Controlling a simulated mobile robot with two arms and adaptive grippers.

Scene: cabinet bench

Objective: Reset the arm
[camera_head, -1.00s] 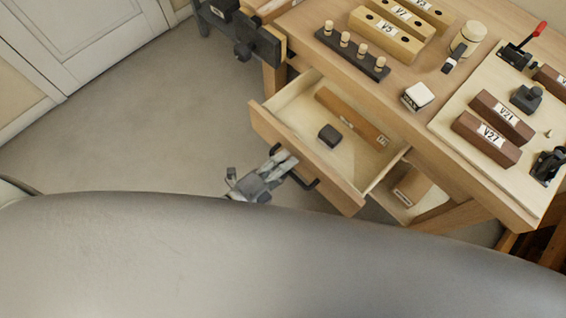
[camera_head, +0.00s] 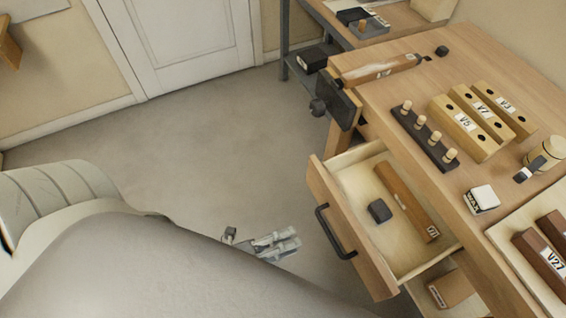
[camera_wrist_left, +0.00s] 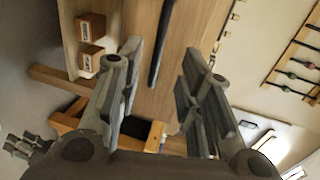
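My left gripper (camera_head: 286,243) hangs over the floor, just left of the open drawer (camera_head: 388,283) in the head view. It is apart from the drawer's dark bar handle (camera_head: 330,233). In the left wrist view my left gripper (camera_wrist_left: 160,75) has its two fingers spread with nothing between them. The dark handle (camera_wrist_left: 160,45) shows beyond the fingertips. A grey fingered piece (camera_wrist_left: 28,146) at the lower left of the wrist view looks like my right gripper, too small to read. My grey arm covers the bottom of the head view.
The drawer holds a long brown block (camera_head: 407,200) and a small dark block (camera_head: 379,211). The bench carries a dark peg rack (camera_head: 424,140), yellow blocks (camera_head: 466,128), a white cube (camera_head: 482,199) and a jar (camera_head: 545,152). A vise (camera_head: 336,98) juts out. The floor (camera_head: 200,140) at left is clear.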

